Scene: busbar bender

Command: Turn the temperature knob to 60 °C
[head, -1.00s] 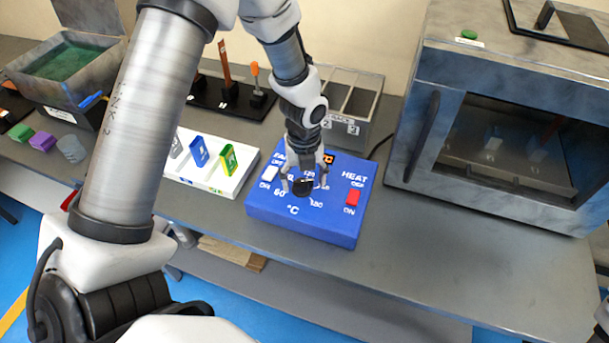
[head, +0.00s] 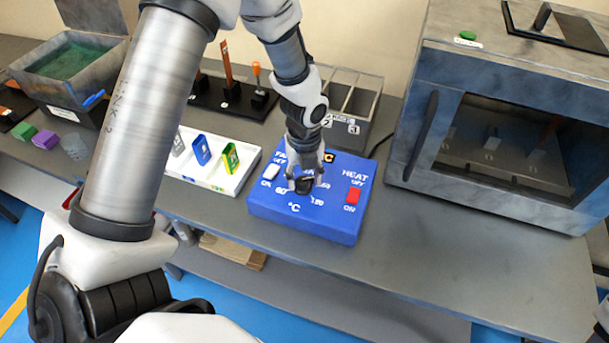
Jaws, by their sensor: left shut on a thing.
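The blue control box (head: 330,228) stands on the grey bench in the middle of the head view. Its black temperature knob (head: 304,186) sits on the top face above the °C mark, with 60 and 180 printed beside it. My left gripper (head: 305,182) comes down from above and is shut on the knob, its fingers on either side. The fingers and wrist hide part of the dial and the upper print, so the knob's pointer cannot be read.
A white FAN switch (head: 271,171) and a red HEAT switch (head: 353,195) flank the knob. A white tray (head: 237,188) with upright coloured pieces is close at left. A grey oven (head: 415,165) stands at right, a grey rack (head: 365,105) behind. The bench front is clear.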

